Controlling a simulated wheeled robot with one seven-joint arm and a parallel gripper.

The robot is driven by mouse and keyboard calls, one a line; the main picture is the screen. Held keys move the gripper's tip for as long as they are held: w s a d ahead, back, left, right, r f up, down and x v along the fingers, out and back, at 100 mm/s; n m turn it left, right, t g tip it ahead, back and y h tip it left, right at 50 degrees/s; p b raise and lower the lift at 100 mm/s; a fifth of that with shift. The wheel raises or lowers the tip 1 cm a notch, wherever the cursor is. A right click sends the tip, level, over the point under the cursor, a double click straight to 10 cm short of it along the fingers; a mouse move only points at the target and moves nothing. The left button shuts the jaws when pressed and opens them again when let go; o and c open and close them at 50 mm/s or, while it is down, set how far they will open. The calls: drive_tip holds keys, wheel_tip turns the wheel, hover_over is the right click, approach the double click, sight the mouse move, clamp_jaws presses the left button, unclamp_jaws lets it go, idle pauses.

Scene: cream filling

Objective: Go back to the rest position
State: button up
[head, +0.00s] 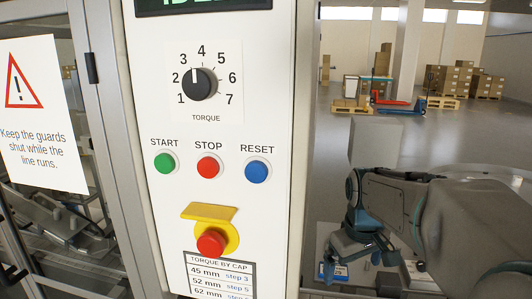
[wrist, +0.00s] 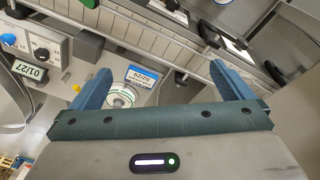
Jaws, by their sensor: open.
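My gripper (head: 352,258) hangs at the lower right in the head view, to the right of the white control panel (head: 160,120) and apart from it. In the wrist view, my gripper (wrist: 160,72) shows two blue fingers spread wide with nothing between them. Beyond the fingers is a blue-and-white label marked 02/20 (wrist: 142,76) with a round white disc (wrist: 121,96) beside it; how far off they are is hard to tell. The rest position itself is not marked in either view.
The panel carries a black torque dial (head: 199,84), green (head: 165,163), red (head: 208,167) and blue (head: 256,172) buttons, and a red emergency stop (head: 211,243) under a yellow guard. A warning sign (head: 40,115) hangs at left.

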drive_tip(key=s+a+f+m, duration=0.1)
drive_tip(key=s+m, duration=0.1)
drive_tip(key=s, duration=0.5)
drive_tip(key=s+a+f+m+t, duration=0.1)
drive_tip(key=s+a+f, duration=0.1)
drive_tip(key=s, duration=0.5)
drive_tip(key=shift+s+a+f+m+t, duration=0.15)
drive_tip(key=shift+s+a+m+t, duration=0.15)
drive_tip(key=shift+s+m, duration=0.1)
idle(0.4)
